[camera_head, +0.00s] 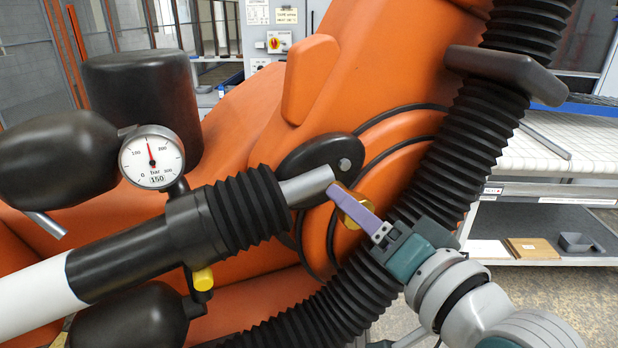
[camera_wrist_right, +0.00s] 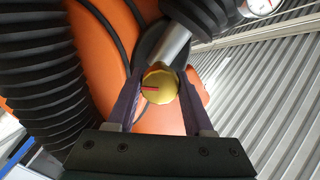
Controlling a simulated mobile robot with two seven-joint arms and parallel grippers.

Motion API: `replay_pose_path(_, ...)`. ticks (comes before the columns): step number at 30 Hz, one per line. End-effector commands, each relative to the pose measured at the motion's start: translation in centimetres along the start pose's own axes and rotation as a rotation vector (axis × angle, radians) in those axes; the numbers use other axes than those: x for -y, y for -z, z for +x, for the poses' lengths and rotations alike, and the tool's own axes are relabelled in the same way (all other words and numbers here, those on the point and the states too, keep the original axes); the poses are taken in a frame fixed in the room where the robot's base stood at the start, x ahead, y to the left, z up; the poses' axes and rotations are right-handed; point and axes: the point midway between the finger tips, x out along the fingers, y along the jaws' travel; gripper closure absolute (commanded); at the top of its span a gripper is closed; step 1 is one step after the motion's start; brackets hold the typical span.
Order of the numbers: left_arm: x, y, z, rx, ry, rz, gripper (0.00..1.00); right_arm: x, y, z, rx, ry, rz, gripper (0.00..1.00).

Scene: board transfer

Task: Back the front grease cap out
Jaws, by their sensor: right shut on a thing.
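The front grease cap (camera_wrist_right: 158,87) is a brass, ridged round knob with a red mark on its face. In the right wrist view it sits between the two purple fingers of my right gripper (camera_wrist_right: 160,74), which is shut on it. In the head view part of the brass cap (camera_head: 347,213) shows behind the purple fingers of my right gripper (camera_head: 342,196). It lies in front of the orange machine joint, close to the end of a grey rod (camera_head: 306,186). Whether the cap still touches its seat is hidden. My left gripper is not in view.
A black bellows cylinder (camera_head: 246,208) with the grey rod lies left of the cap. A thick black corrugated hose (camera_head: 470,140) runs close behind my right gripper. A pressure gauge (camera_head: 152,158) stands at the left. A shelf with trays (camera_head: 540,230) is at the right.

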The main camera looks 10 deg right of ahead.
Motion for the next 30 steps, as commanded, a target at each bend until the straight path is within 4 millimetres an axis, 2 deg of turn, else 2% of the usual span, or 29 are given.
replay_pose_path(15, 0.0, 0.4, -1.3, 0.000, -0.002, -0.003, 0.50, 0.1, 0.0, 0.0, -0.001, -0.039, -0.486, 1.00)
replay_pose_path(30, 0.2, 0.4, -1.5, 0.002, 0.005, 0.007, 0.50, 0.1, 0.0, 0.0, -0.001, -0.076, -0.959, 1.00)
